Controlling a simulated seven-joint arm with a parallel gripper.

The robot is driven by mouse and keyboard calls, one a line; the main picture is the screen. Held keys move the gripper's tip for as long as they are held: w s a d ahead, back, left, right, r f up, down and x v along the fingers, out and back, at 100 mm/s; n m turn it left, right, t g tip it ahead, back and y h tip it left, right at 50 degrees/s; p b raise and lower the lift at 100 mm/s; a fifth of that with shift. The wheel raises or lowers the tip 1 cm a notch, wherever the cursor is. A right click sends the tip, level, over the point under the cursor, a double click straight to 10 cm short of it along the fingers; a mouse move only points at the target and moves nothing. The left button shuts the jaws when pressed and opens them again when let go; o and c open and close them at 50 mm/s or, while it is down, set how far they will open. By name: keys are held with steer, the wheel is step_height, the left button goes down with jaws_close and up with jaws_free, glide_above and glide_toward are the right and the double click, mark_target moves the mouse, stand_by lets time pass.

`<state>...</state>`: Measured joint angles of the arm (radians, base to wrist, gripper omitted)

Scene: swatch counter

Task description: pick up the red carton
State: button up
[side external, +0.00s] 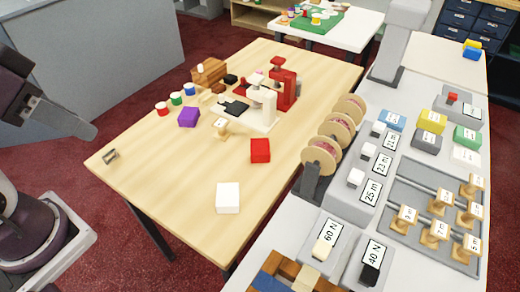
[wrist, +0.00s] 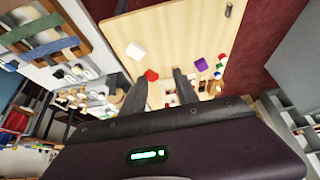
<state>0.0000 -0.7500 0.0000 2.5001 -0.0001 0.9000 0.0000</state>
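The red carton (side external: 260,150) is a small red block on the wooden table, right of the table's middle in the side external view. It also shows in the wrist view (wrist: 151,75), small and far off, in line with the space between my fingers. My gripper (wrist: 157,79) is open and empty in the wrist view, its two dark fingers apart. It is well away from the red carton and touches nothing. In the side external view only dark parts of my arm show at the left edge; the fingers cannot be made out clearly there.
A white box (side external: 228,198) lies in front of the carton, and a purple box (side external: 189,117) lies to its left. Red and white machines (side external: 264,103) stand behind. Spools on a stand (side external: 320,157) are at the right. The table's left front is mostly clear.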

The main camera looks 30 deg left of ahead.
steer(key=o, duration=1.2)
